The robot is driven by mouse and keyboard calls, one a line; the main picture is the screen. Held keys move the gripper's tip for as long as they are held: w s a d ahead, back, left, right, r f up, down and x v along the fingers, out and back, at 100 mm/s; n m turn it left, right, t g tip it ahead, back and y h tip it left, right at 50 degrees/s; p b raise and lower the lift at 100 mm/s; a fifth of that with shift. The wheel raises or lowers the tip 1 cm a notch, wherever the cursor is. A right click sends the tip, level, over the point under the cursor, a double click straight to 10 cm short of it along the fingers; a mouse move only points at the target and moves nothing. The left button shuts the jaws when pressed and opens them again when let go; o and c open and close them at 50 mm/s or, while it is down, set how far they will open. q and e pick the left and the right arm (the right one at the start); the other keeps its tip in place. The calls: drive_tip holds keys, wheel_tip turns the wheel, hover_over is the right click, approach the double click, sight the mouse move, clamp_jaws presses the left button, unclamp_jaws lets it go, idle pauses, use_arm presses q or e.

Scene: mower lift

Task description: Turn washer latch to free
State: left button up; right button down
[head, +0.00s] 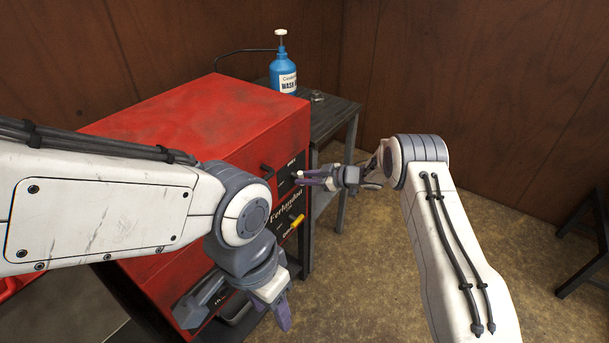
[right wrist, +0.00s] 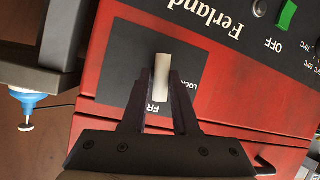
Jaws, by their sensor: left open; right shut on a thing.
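The red washer (head: 190,120) stands at the left with a dark latch plate (right wrist: 125,75) on its front. The latch is a short off-white lever (right wrist: 162,78) on that plate; in the head view only a pale tip (head: 301,174) shows. My right gripper (right wrist: 160,85) is shut on the latch, one dark finger on either side. The plate's "LOCK" and "FR..." lettering is partly hidden by the fingers, so the latch's exact setting is hard to tell. My left gripper (head: 284,318) hangs open and empty low in front of the washer.
A blue wash bottle (head: 283,72) stands on a grey side table (head: 335,118) behind the washer. The floor at right is clear up to a dark stool (head: 585,240).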

drive_tip(key=shift+f+m+g+y, duration=0.15)
drive_tip(key=shift+m+g+y, duration=0.3)
drive_tip(key=shift+m, duration=0.25)
drive_tip(key=c, duration=0.7)
unclamp_jaws()
drive_tip(key=b+v, duration=0.1)
drive_tip(key=v, duration=0.9)
drive_tip(key=shift+d, duration=0.25)
drive_tip(key=shift+r, duration=0.25)
